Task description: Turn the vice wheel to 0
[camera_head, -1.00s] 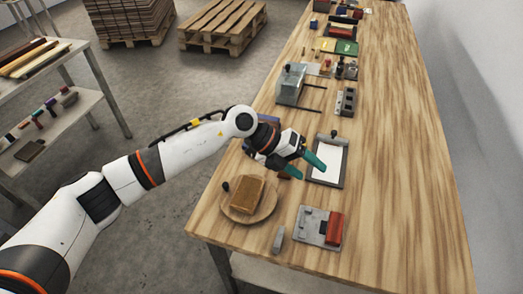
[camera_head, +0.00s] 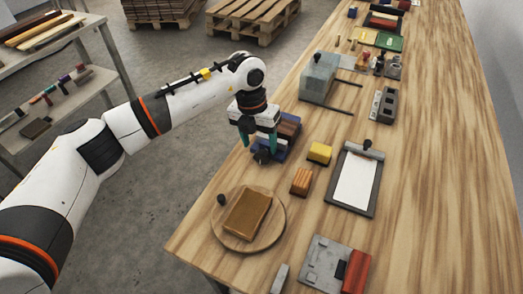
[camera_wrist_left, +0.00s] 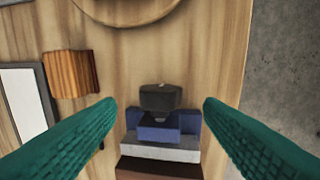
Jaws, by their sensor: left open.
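The vice (camera_head: 288,137) stands near the left edge of the table, with a blue body, a grey jaw and a brown block behind it. Its dark wheel (camera_head: 262,157) is on the near end. In the left wrist view the wheel (camera_wrist_left: 160,97) is centred, with the blue vice body (camera_wrist_left: 158,134) below it. No mark or number is readable on it. My left gripper (camera_head: 259,144) points down over the vice. Its green fingers are open, one on each side of the wheel and apart from it in the wrist view (camera_wrist_left: 160,104). The right gripper is not in view.
A round board (camera_head: 274,234) with a brown block lies nearer. A striped wooden block (camera_head: 301,182), a yellow block (camera_head: 319,153) and a clipboard (camera_head: 355,182) lie to the right.

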